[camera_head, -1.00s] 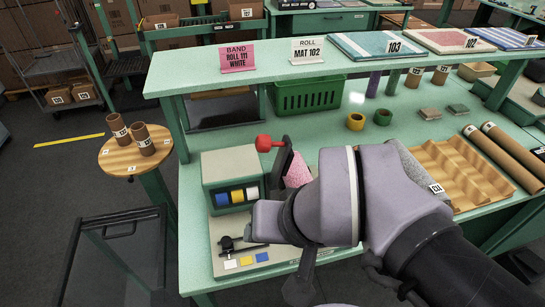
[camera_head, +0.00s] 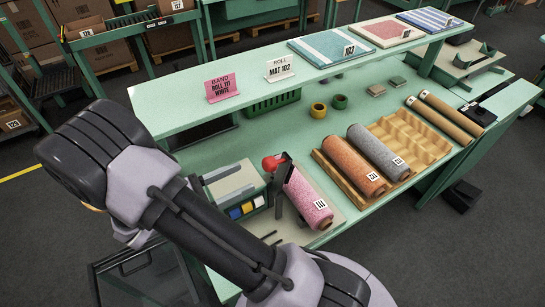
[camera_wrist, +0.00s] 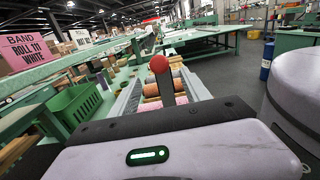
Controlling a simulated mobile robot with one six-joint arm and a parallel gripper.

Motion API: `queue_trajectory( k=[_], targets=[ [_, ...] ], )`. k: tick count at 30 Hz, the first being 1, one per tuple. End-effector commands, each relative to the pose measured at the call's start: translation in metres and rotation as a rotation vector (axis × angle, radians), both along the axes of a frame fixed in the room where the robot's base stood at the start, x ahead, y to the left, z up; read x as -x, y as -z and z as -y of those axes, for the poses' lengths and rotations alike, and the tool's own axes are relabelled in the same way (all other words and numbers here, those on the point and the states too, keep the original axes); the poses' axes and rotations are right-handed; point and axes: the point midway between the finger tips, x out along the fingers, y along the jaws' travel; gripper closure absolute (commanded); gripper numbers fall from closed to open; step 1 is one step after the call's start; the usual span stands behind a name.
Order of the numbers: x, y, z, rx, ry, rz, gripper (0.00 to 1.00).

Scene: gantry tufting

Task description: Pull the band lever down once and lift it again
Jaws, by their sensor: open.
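The band lever has a red ball knob (camera_head: 270,162) on a dark arm (camera_head: 284,180) and stands raised at the band unit (camera_head: 226,172), beside the pink speckled roll 111 (camera_head: 307,203). My gripper (camera_head: 247,177) is open and empty, its two grey fingers pointing towards the lever from the left. In the wrist view the red knob (camera_wrist: 158,64) and the dark lever arm (camera_wrist: 165,88) show in line between the fingers of my gripper (camera_wrist: 160,79). The knob appears just ahead of the fingertips, without visible contact. My arm partly hides the unit.
A pink sign (camera_head: 222,86) reads BAND ROLL 111 WHITE on the upper shelf (camera_head: 180,92). Blue, yellow and white squares (camera_head: 247,207) mark the unit's front. An orange roll (camera_head: 350,165) and a grey roll (camera_head: 378,152) lie on a wooden rack (camera_head: 425,142) to the right.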

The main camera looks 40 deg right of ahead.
Motion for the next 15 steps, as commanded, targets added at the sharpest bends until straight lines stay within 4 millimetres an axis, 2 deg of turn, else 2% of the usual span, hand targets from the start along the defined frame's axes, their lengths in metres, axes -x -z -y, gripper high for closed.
queue_trajectory(
  k=[1,6,12,15],
  targets=[
    [0.004,0.002,0.015,0.000,0.004,-0.001,0.45],
    [0.016,0.002,0.061,-0.001,0.005,-0.001,0.45],
    [0.025,0.001,0.099,-0.002,0.004,0.000,0.45],
    [0.027,0.001,0.110,-0.002,0.003,0.000,0.45]
  ],
)
